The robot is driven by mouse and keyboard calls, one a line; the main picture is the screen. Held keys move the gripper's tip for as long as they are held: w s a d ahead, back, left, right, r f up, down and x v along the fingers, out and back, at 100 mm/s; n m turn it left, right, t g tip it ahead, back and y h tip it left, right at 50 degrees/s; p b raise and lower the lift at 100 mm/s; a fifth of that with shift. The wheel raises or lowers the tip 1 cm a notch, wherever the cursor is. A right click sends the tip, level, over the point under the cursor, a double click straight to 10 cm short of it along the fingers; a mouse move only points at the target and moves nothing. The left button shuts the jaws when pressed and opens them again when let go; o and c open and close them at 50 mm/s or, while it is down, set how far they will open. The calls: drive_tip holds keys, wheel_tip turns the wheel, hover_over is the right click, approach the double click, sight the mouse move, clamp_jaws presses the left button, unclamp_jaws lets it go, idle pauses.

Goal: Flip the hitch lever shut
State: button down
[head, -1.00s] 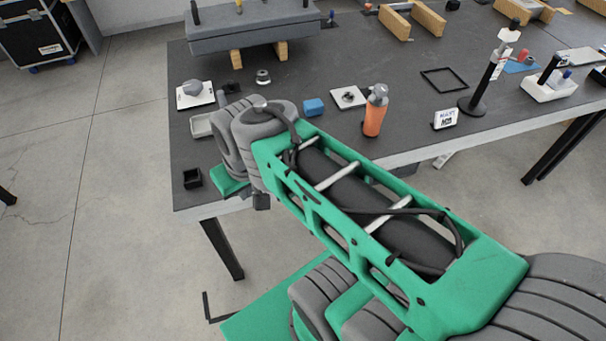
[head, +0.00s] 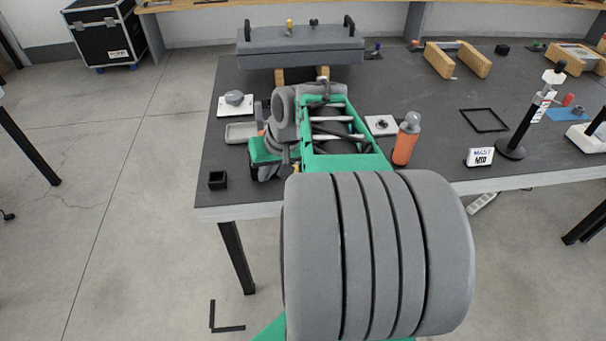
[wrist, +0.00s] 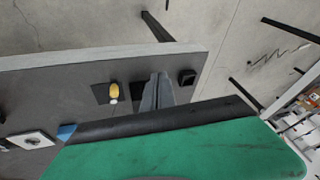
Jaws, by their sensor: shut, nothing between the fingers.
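The grey chassis (head: 300,52) rests on wooden blocks at the back of the table in the head view. Small fittings stand on its top, among them a yellow-topped one (head: 289,24) and a dark knob (head: 313,22). I cannot make out which part is the hitch lever. My gripper (wrist: 158,92) shows in the wrist view, its grey fingers together and empty, over the table near its front edge. A yellow piece with a pale tip (wrist: 116,92) lies beside the fingers, apart from them, against a darker patch. In the head view my arm mostly hides the gripper.
A small black open box (head: 217,180) sits by the table's front-left corner. A grey tray (head: 242,132) and a white plate with a grey knob (head: 235,101) are behind it. An orange bottle (head: 405,142) stands right of my arm. A black stand (head: 525,120) is farther right.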

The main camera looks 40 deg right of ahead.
drive_tip(key=s+d+f+m+t+b, duration=0.1)
drive_tip(key=s+d+f+m, duration=0.15)
drive_tip(key=d, duration=0.75)
drive_tip(key=s+d+f+m+t+b, duration=0.15)
drive_tip(key=s+d, duration=0.25)
drive_tip(key=d, duration=0.5)
drive_tip(key=x, duration=0.9)
drive_tip(key=shift+w+d+f, duration=0.1)
drive_tip(key=shift+w, duration=0.4)
drive_tip(key=w+a, duration=0.2)
drive_tip(key=shift+w+a+f+p, duration=0.1)
drive_tip(key=shift+w+a+p, duration=0.1)
drive_tip(key=shift+w+p, duration=0.15)
drive_tip(key=shift+w+a, duration=0.1)
drive_tip(key=shift+w, duration=0.1)
